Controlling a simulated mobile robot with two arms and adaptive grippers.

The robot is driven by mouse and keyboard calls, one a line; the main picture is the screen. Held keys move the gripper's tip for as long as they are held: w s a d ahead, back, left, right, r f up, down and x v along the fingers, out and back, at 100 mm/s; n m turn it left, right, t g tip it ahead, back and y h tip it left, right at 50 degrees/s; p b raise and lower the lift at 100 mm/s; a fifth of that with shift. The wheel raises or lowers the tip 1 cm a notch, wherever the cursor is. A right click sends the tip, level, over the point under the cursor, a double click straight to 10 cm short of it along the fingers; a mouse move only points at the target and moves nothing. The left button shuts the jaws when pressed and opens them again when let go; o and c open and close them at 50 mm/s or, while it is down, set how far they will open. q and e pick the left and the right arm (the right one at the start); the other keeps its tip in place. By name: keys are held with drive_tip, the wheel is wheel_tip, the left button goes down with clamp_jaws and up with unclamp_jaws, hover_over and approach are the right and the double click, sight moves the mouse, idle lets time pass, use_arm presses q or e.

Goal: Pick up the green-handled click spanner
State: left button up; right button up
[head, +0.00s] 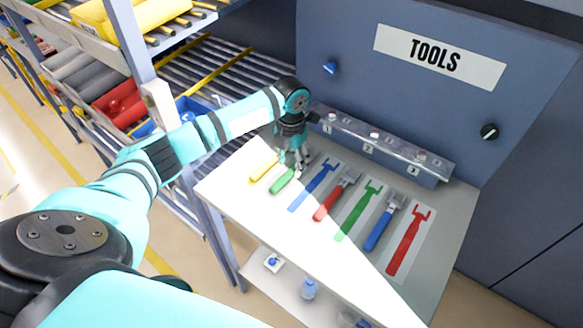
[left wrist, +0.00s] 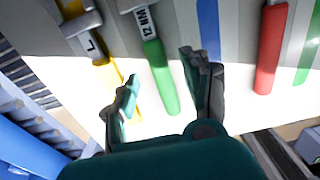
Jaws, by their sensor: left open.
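The green-handled click spanner lies on the white tool table, its green handle (head: 283,181) partly behind my left gripper (head: 293,167) in the head view. In the left wrist view its green handle (left wrist: 161,80) shows between the two open fingers of my left gripper (left wrist: 160,66). Its grey head bears a "12 NM" label. The fingers are apart, with a gap on each side of the handle. How high they are above the table is hard to tell. My right gripper is not in view.
A yellow-handled spanner (head: 263,170) lies just left. Red-handled (head: 331,207) and blue-handled (head: 380,230) spanners lie to the right, among painted blue (head: 313,186), green (head: 358,210) and red (head: 408,243) outlines. A numbered rail (head: 390,144) and the blue TOOLS panel (head: 400,90) stand behind.

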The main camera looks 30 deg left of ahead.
sight(291, 169)
use_arm(q)
drive_tip(key=shift+w+f, duration=0.1)
drive_tip(key=shift+f, duration=1.4)
drive_tip(key=shift+c, duration=0.4)
clamp_jaws()
